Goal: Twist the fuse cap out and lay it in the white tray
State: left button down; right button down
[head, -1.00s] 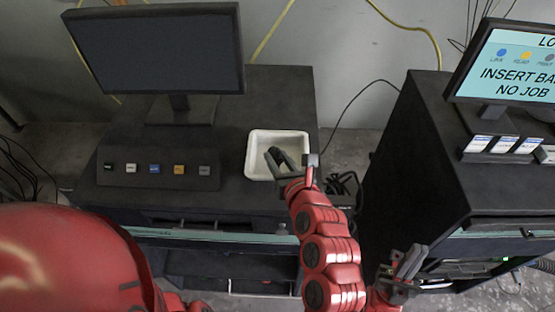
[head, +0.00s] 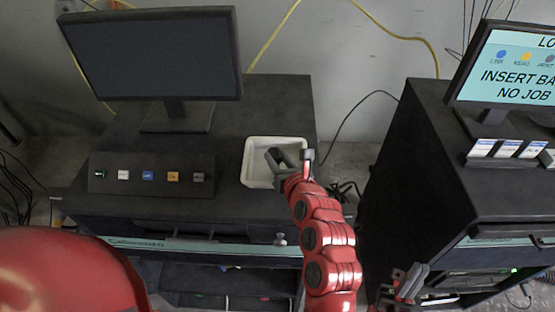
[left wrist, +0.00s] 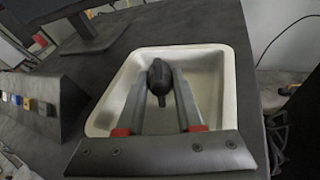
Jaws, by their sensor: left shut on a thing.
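The white tray (head: 247,165) sits on top of the dark left cabinet, and it fills the middle of the left wrist view (left wrist: 238,95). My left gripper (head: 288,158) is over the tray. In the left wrist view its two fingers (left wrist: 160,80) are shut on the dark fuse cap (left wrist: 160,78), which hangs between the tips above the tray's inside. I cannot tell how far the cap is from the tray floor. In the head view the cap is hard to tell from the dark fingers. My right gripper (head: 403,283) is low, between the two cabinets, and its jaw opening is unclear.
A dark monitor (head: 150,55) and a button panel (head: 150,175) stand left of the tray. A small knob (head: 281,240) shows on the cabinet front below it. The right cabinet (head: 415,160) carries a lit screen (head: 510,70) and cards. Cables lie right of the tray.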

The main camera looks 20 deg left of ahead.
pick_arm(q)
jog(key=shift+s, duration=0.1)
jog(key=shift+c, duration=2.4)
grip_release()
